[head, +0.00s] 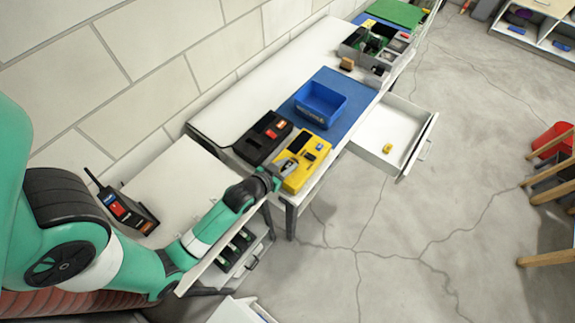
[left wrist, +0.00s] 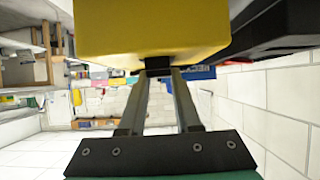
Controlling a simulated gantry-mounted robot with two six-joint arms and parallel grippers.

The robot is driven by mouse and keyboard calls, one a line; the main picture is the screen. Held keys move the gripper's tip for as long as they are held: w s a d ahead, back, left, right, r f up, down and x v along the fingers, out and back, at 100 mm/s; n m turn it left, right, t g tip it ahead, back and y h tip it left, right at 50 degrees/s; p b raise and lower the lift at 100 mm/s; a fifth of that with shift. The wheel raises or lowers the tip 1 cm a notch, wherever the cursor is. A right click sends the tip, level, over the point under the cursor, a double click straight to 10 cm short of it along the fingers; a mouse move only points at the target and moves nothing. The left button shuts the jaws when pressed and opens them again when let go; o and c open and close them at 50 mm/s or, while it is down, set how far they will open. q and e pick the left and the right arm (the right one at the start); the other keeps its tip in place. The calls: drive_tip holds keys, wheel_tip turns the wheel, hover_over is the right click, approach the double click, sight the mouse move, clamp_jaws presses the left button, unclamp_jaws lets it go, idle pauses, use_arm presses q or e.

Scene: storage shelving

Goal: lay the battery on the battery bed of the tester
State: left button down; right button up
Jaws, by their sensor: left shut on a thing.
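The yellow tester (head: 311,152) lies on the bench near its front edge, with a dark display and a grey patch on top. My left gripper (head: 275,175) is at the tester's near left side. In the left wrist view my gripper (left wrist: 158,72) is shut on a small dark thing (left wrist: 157,63), which I take to be the battery; little of it shows. The tester's yellow body (left wrist: 150,30) fills the upper part of that view, close to the fingertips. I cannot tell whether the dark thing touches the tester's bed. My right gripper is out of view.
A black device with red parts (head: 262,138) stands beside the tester on the wall side. Behind are a blue bin (head: 322,103) on a blue mat (head: 358,95) and a divided grey box (head: 372,48). An open drawer (head: 408,135) juts out at right. A handheld radio (head: 128,209) lies at left.

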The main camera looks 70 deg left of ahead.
use_arm(q)
drive_tip(key=c, duration=0.6)
unclamp_jaws()
drive_tip(key=shift+f, duration=0.1)
drive_tip(key=shift+r, duration=0.25)
drive_tip(key=p+v, duration=0.2)
drive_tip(key=v, duration=0.9)
drive_tip(key=shift+s+d, duration=0.25)
drive_tip(key=shift+s, duration=0.1)
drive_tip(key=shift+r, duration=0.1)
